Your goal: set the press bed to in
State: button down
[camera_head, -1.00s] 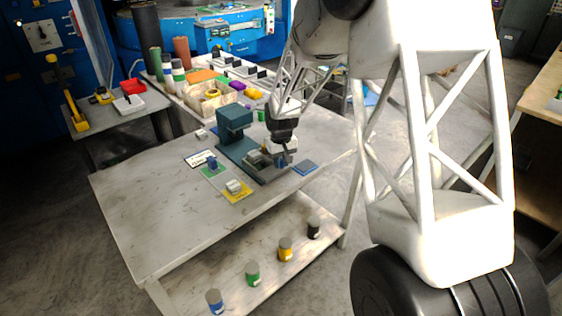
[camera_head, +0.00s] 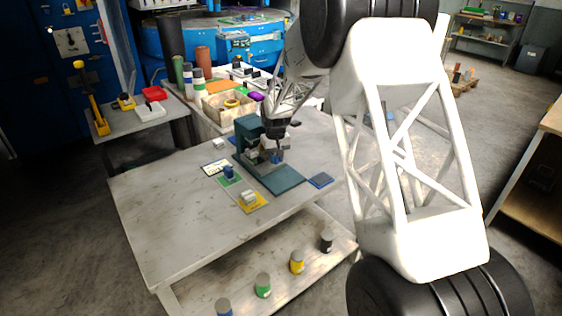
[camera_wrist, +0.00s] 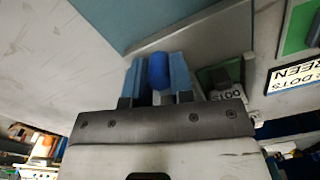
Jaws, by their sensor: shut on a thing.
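The dark teal press (camera_head: 247,133) stands on the table, with its flat teal base (camera_head: 285,181) reaching toward the front right. The grey press bed (camera_head: 254,157) sits at the back of the base, under or close to the press head, partly hidden by my gripper. My gripper (camera_head: 276,158) is at the bed's front side. In the wrist view, its two blue fingers are shut on a round blue knob (camera_wrist: 159,71).
A blue mat (camera_head: 320,180) lies right. The table's front left is clear.

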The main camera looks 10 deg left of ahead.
jog(key=shift+w+a+r, duration=0.1)
jog(key=shift+a, duration=0.05)
jog(key=c, duration=1)
grip_release()
jog(key=shift+r, duration=0.1)
jog(key=shift+r, duration=3.8)
jog(key=shift+r, duration=0.1)
